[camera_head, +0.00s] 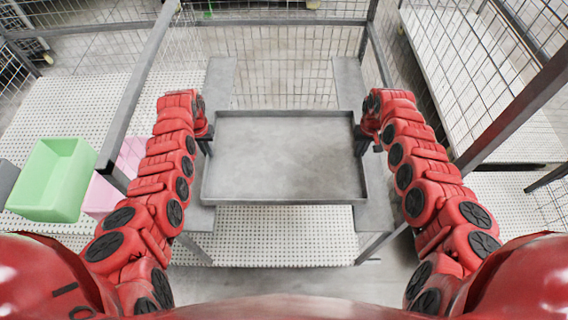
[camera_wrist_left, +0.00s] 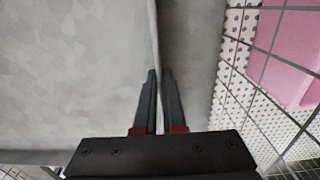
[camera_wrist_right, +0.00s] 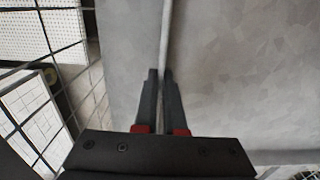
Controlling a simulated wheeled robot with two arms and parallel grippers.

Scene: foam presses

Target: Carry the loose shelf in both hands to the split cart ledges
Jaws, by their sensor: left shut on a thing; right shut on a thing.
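The loose shelf (camera_head: 284,160) is a grey metal tray with a low rim, held level between my two arms in the head view. My left gripper (camera_head: 206,137) is shut on its left rim. In the left wrist view the fingers (camera_wrist_left: 160,75) pinch the shelf's edge (camera_wrist_left: 75,80). My right gripper (camera_head: 360,136) is shut on its right rim, and the right wrist view shows those fingers (camera_wrist_right: 160,75) closed on the shelf's edge (camera_wrist_right: 240,70). The split cart ledges show as a left grey strip (camera_head: 220,85) and a right grey strip (camera_head: 349,85), partly beneath the shelf.
A green bin (camera_head: 52,180) and a pink bin (camera_head: 118,180) stand at the left on a perforated white shelf (camera_head: 110,98). Wire mesh (camera_head: 285,55) closes the back. Grey posts (camera_head: 140,85) rise at the left, and a dark post (camera_head: 515,110) at the right.

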